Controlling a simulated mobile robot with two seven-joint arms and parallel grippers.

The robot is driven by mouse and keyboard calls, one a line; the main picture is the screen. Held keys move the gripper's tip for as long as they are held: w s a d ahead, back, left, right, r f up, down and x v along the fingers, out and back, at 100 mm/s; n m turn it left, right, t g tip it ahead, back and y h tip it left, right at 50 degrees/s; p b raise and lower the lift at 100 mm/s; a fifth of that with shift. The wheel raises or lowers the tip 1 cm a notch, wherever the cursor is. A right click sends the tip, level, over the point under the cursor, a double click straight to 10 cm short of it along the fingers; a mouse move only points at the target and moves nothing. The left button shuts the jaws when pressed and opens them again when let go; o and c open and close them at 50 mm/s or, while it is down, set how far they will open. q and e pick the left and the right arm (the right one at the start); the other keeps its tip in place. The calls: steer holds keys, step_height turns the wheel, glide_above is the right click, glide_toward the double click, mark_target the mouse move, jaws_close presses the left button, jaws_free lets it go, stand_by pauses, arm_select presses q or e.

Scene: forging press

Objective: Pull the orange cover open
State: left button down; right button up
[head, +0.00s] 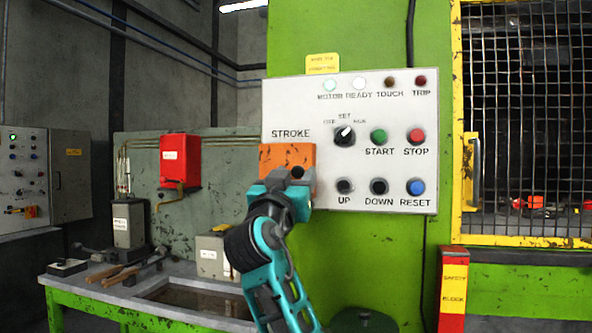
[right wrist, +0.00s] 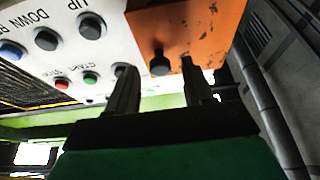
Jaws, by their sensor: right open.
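The orange cover (head: 287,155) is a box with dark scuffs at the lower left of the white control panel, under the word STROKE. It looks shut. A black knob (head: 297,172) sits near its lower edge. My right gripper (head: 289,178) is in front of the cover's lower part and hides some of it. In the right wrist view the cover (right wrist: 190,28) fills the upper right, and the knob (right wrist: 160,64) shows between the two open fingers of my right gripper (right wrist: 161,82). I cannot tell whether either finger touches the knob. My left gripper is not in view.
The control panel (head: 390,160) carries several buttons, lamps and a selector close to the right of the cover. A red box (head: 180,160) and a workbench with tools (head: 125,272) are at the left. A yellow-framed mesh guard (head: 525,120) stands at the right.

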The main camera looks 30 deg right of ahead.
steer(key=shift+x, duration=0.85)
steer(key=shift+c, duration=0.3)
jaws_close()
